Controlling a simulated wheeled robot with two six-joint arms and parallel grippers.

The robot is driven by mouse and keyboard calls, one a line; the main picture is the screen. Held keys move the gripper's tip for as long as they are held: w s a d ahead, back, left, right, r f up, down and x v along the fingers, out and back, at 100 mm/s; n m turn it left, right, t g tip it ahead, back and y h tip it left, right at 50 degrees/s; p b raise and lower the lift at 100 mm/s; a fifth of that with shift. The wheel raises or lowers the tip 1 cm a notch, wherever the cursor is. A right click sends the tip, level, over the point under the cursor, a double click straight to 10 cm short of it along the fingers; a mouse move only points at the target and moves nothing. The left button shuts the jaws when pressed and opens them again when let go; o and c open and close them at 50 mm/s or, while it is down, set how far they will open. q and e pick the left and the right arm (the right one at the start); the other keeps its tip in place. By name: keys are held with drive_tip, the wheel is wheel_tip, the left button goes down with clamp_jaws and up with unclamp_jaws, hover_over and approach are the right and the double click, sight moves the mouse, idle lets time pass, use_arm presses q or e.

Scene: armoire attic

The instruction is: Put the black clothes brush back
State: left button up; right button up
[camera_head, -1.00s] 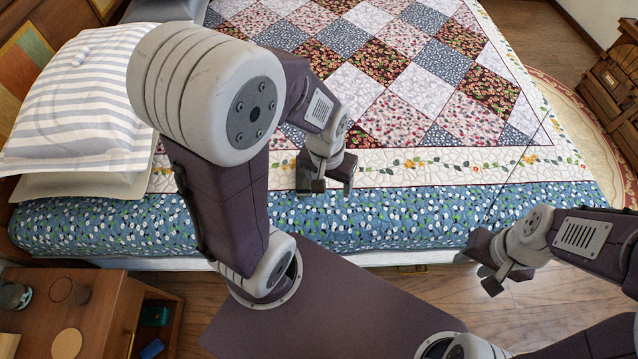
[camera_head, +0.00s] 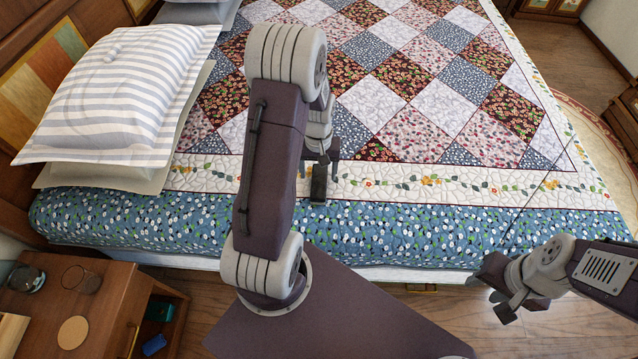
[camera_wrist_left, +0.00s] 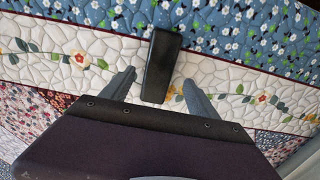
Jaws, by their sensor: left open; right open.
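The black clothes brush (camera_head: 318,186) lies on the near edge of the quilted bed (camera_head: 410,185), on the pale floral border. It also shows in the left wrist view (camera_wrist_left: 161,62) as a dark, smooth, narrow block. My left gripper (camera_head: 319,165) is open over the bed, just above the brush. In the left wrist view its two fingers lie on either side of the brush's lower end, with gaps showing. I cannot tell how high the fingertips are above the quilt.
A wooden nightstand (camera_head: 110,310) stands at the lower left, with a glass (camera_head: 82,279), a dark jar (camera_head: 25,278) and a round coaster (camera_head: 73,332). Its open compartment holds green and blue items. A striped pillow (camera_head: 115,95) is left of my left arm. The quilt's middle is clear.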

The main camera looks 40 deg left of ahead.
sight(319, 180)
use_arm(q)
drive_tip(key=f, duration=0.4)
drive_tip(key=shift+d+f+b, duration=0.2)
drive_tip(key=shift+f+b, duration=0.15)
drive_tip(key=shift+f, duration=0.05)
drive_tip(key=shift+s+r, duration=0.1)
drive_tip(key=shift+c, duration=0.3)
drive_tip(key=c, duration=0.5)
clamp_jaws()
drive_tip(key=shift+r, duration=0.1)
drive_tip(key=shift+r, duration=0.35)
wheel_tip(319, 180, up, 3)
drive_tip(key=shift+p, duration=0.55)
drive_tip(key=w+d+r, duration=0.1)
drive_tip(key=d+r, duration=0.2)
drive_tip(key=d, duration=0.2)
drive_tip(key=d+r+p, duration=0.1)
drive_tip(key=d+r, duration=0.3)
drive_tip(key=d, duration=0.2)
drive_tip(key=shift+w+d, duration=0.3)
drive_tip(key=shift+w, duration=0.05)
